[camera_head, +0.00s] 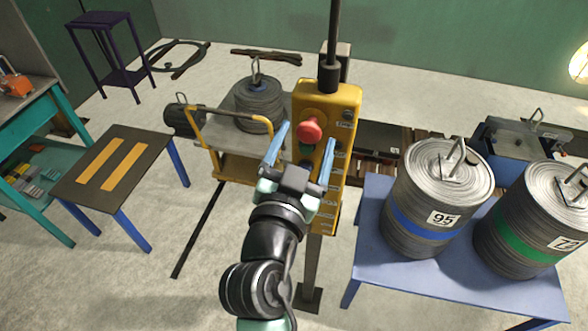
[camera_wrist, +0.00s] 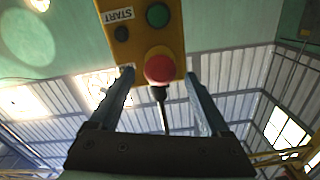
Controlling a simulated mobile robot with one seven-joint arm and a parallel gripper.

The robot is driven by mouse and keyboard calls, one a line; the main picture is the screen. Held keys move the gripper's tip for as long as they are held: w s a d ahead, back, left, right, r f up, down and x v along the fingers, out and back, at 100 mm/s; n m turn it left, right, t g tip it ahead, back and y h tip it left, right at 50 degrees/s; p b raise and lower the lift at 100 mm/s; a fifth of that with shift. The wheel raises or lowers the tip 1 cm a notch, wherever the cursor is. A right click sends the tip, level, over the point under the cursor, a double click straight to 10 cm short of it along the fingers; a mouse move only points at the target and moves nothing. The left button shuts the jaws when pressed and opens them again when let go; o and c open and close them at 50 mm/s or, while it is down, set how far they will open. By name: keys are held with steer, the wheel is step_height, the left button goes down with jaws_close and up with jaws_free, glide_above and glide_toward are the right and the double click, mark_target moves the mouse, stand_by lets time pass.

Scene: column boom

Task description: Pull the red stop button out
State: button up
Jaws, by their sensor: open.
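The red stop button (camera_head: 309,130) is a round mushroom head on the front of a yellow control box (camera_head: 338,98), in the upper part of the box. In the wrist view the red button (camera_wrist: 159,69) sits near the box's end, beside a green button (camera_wrist: 157,15) and a START label (camera_wrist: 117,15). My gripper (camera_head: 302,142) is open, its two blue fingers spread wide in front of the box. In the wrist view the fingers (camera_wrist: 160,75) stand on either side of the red button, apart from it. Nothing is between them in their grasp.
A blue table (camera_head: 440,290) with large ribbed drums (camera_head: 430,215) marked with numbers stands close on the right. A yellow-railed cart (camera_head: 215,160) with a drum stands behind left. A low dark table (camera_head: 85,190) is at left. Floor at front left is clear.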

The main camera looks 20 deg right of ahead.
steer(key=b+v, duration=0.4)
steer(key=v, duration=0.8)
steer(key=shift+b, duration=0.35)
steer(key=w+a+r+n+t+y, duration=0.2)
steer(key=a+r+t, duration=0.15)
steer(key=r, duration=0.55)
steer(key=w+a+r+n+t+y, duration=0.2)
steer(key=w+r+n+t, duration=0.15)
steer(key=r, duration=0.65)
steer(key=s+a+r+n+t+y, duration=0.1)
steer(key=s+r+n+t+y, duration=0.1)
steer(key=r, duration=0.5)
steer(key=s+a+r+n+t+y, duration=0.1)
steer(key=s+r+n+t+y, duration=0.1)
steer(key=r, duration=0.5)
steer(key=shift+s+a+t+y, duration=0.3)
steer(key=shift+s+t+y, duration=0.45)
steer(key=shift+y, duration=0.25)
steer(key=shift+f, duration=0.1)
